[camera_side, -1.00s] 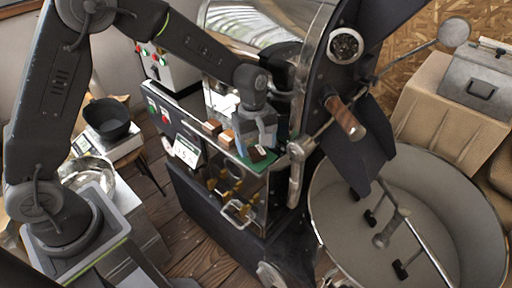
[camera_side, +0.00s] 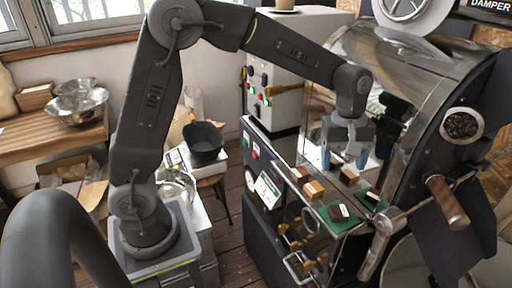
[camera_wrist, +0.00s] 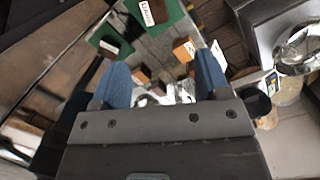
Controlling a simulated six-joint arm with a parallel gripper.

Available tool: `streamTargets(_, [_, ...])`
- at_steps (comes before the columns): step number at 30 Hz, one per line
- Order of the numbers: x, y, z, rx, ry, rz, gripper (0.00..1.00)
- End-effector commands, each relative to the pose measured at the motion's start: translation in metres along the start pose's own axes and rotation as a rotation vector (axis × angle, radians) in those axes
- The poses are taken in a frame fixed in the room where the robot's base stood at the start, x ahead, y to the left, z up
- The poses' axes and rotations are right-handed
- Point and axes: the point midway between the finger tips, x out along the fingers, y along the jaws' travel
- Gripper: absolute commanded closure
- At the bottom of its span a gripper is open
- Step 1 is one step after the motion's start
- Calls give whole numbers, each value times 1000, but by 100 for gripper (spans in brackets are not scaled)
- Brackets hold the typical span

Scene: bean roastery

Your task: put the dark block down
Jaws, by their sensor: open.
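In the wrist view the dark block (camera_wrist: 152,12) and the green mat (camera_wrist: 175,16) are at the top edge. My gripper (camera_side: 344,160) is above the ledge, behind and apart from the dark block. In the wrist view my gripper (camera_wrist: 162,62) has its blue fingers spread, with nothing held between them.
An orange block (camera_side: 314,189) and a brown block (camera_side: 300,174) stand farther back along the ledge. Similar blocks and green beside them look like reflections in polished steel. The roaster's wooden handle (camera_side: 447,203) is right of the mat. A black bowl (camera_side: 204,140) stands left.

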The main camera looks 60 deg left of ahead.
Motion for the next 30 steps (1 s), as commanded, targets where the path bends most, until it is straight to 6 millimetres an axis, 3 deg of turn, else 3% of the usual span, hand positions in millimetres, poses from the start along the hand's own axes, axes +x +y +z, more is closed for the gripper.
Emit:
streamTargets(3, [-34,-32,6,156,52,64,31])
streamTargets(9, [-73,-102,23,495,184,152,31])
streamTargets(13, [-83,-147,34,711,291,185,31])
streamTargets(18, [-80,-192,46,942,419,192,31])
streamTargets(24, [-72,-216,51,1081,499,182,31])
streamTargets(30, [-70,-218,52,1101,508,178,31])
